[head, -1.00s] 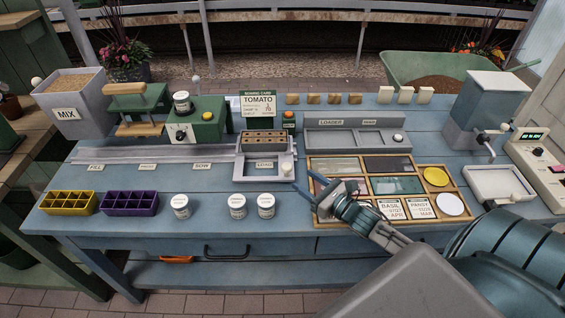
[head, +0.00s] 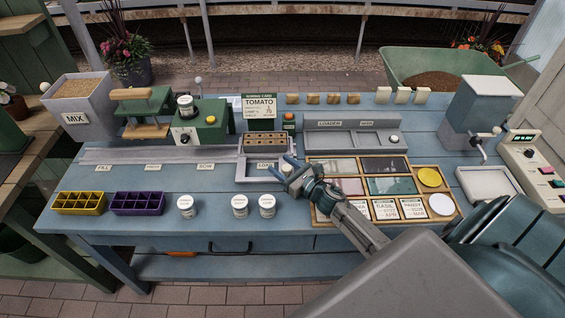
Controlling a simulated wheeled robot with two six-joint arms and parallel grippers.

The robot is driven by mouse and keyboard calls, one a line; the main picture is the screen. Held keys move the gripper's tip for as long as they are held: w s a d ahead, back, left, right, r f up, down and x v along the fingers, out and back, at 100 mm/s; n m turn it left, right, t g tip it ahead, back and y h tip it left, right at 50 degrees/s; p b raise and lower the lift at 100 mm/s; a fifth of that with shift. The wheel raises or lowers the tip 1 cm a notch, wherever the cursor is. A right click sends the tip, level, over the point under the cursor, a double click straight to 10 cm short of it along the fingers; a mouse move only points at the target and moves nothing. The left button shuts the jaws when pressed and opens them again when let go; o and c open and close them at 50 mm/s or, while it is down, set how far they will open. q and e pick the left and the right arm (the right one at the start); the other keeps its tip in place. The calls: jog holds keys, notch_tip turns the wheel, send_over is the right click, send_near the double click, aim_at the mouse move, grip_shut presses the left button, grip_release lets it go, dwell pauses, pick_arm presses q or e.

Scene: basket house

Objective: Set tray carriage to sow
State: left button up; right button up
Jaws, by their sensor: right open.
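The tray carriage (head: 247,173) is a pale grey plate at the right end of the rail (head: 130,156). A brown seed tray (head: 264,140) with rows of holes sits at its back. The SOW label (head: 206,167) is on the bench to the left of the carriage, beyond FILL (head: 103,168) and PRESS (head: 153,167). My right gripper (head: 281,164) is open, at the carriage's right front side. My left gripper is not in view.
A green machine (head: 208,118) with a white jar on top stands behind the SOW spot. White jars (head: 186,206) and yellow (head: 78,203) and purple (head: 137,203) cell trays line the front edge. A wooden divided tray (head: 375,160) lies under my right arm. The rail left of the carriage is clear.

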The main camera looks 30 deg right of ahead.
jog(key=shift+w, duration=0.1)
grip_shut()
jog(key=shift+w+a, duration=0.4)
jog(key=shift+a, duration=0.25)
jog(key=shift+w+a, duration=0.35)
jog(key=shift+a, duration=0.3)
jog(key=shift+w+a, duration=0.4)
jog(key=shift+a, duration=0.25)
grip_release()
jog(key=shift+s+d, duration=0.1)
